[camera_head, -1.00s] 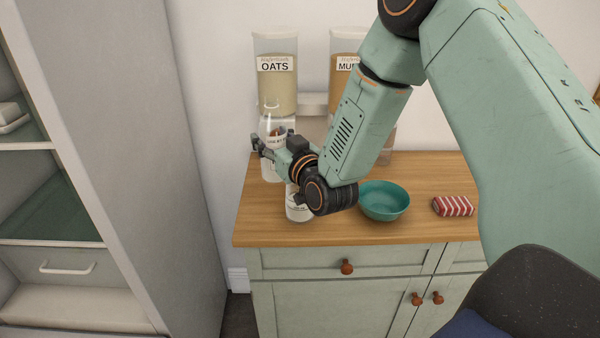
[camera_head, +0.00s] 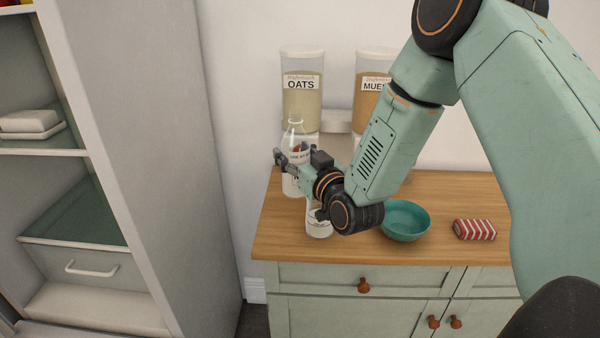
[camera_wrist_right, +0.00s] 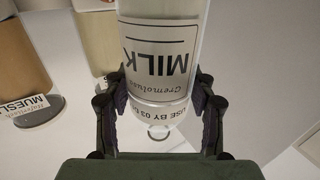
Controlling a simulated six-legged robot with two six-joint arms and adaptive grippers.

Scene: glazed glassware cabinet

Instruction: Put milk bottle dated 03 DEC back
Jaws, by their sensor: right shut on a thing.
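My right gripper (camera_head: 290,161) is shut on a clear-glass milk bottle (camera_head: 296,138) at the back left of the wooden counter. In the right wrist view, the fingers (camera_wrist_right: 160,105) close on both sides of the milk bottle (camera_wrist_right: 160,60) near its date band. Its label reads MILK upside down, and the band reads USE BY 03, with the month cut off. The bottle looks upright; I cannot tell whether its base touches the counter. A second bottle (camera_head: 319,224) stands in front, partly hidden by my wrist. My left gripper is out of view.
An open-fronted tall cabinet (camera_head: 80,236) stands left, with a covered dish (camera_head: 30,124), green glass shelf and handled drawer (camera_head: 90,270). OATS (camera_head: 302,105) and MUESLI (camera_head: 370,100) dispensers stand behind. A teal bowl (camera_head: 404,221) and red striped packet (camera_head: 474,229) are on the counter (camera_head: 350,246).

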